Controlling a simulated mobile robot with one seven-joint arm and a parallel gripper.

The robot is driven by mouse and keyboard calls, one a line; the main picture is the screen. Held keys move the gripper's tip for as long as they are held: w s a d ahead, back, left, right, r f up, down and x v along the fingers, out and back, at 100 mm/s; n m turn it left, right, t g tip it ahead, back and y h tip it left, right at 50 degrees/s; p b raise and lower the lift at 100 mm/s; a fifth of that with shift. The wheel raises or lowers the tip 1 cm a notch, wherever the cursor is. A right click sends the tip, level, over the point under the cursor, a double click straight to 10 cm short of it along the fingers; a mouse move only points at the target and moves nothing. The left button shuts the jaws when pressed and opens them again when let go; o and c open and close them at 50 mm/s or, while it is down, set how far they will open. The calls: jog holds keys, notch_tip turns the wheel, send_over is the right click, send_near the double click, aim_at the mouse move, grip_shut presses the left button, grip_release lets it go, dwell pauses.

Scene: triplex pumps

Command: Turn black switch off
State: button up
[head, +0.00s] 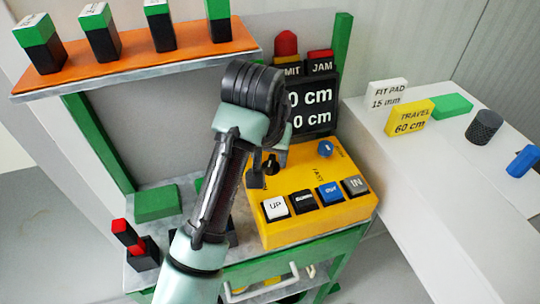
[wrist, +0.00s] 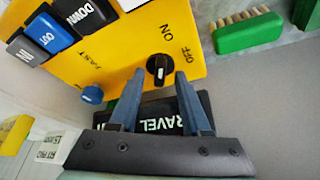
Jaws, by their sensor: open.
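The black switch (wrist: 158,70) is a small round knob with a white mark, on the yellow control box (wrist: 120,50) beside the printed words ON and OFF. Which word it points to I cannot tell for sure. My gripper (wrist: 160,74) is open, its two fingertips on either side of the switch; contact is not clear. In the head view, my gripper (head: 265,172) is over the left part of the yellow box (head: 340,208), and my arm hides part of that area.
The box also carries a blue knob (head: 325,148) and UP (head: 275,207), DOWN, OUT and IN buttons. A black display (head: 312,108) stands behind it. A green brush (wrist: 247,30) lies beside the box. An orange shelf (head: 130,65) with green-black blocks is at upper left.

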grip_shut()
jog(key=shift+r, duration=0.1)
jog(key=shift+r+m+h+p, duration=0.1)
jog(key=shift+m+h+p, duration=0.2)
jog(key=shift+m+p, duration=0.55)
jog(key=shift+m+h+p, duration=0.3)
jog(key=shift+m+p, duration=0.25)
jog(key=shift+m, duration=0.1)
jog(key=shift+f, duration=0.2)
grip_release()
